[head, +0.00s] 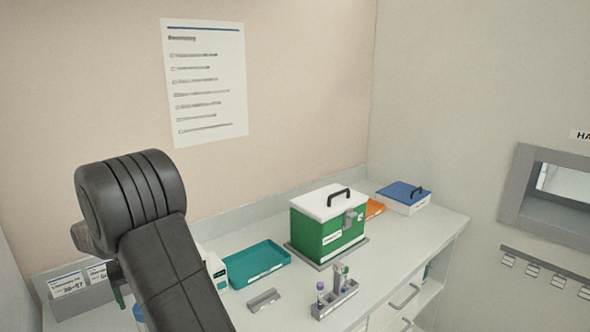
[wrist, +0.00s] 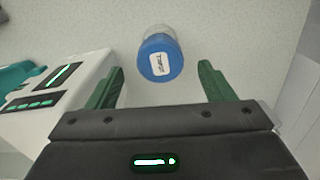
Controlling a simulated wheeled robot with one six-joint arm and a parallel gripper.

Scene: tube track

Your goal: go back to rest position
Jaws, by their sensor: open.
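My gripper (wrist: 160,85) is open in the wrist view, with its two green fingers apart and nothing between them. A clear container with a blue lid (wrist: 161,58) and a white label stands on the counter just beyond the fingertips, and no contact with it shows. In the head view my dark arm fills the lower left, and it hides most of the gripper and of the blue-lidded container (head: 139,316).
The counter (head: 390,262) holds a teal tray (head: 255,264), a green box with white lid (head: 328,227), a tube rack (head: 334,300), a grey holder (head: 263,299), and a blue-lidded box (head: 403,196). A white device (wrist: 65,95) stands left of the gripper. A wall hatch (head: 550,197) is at right.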

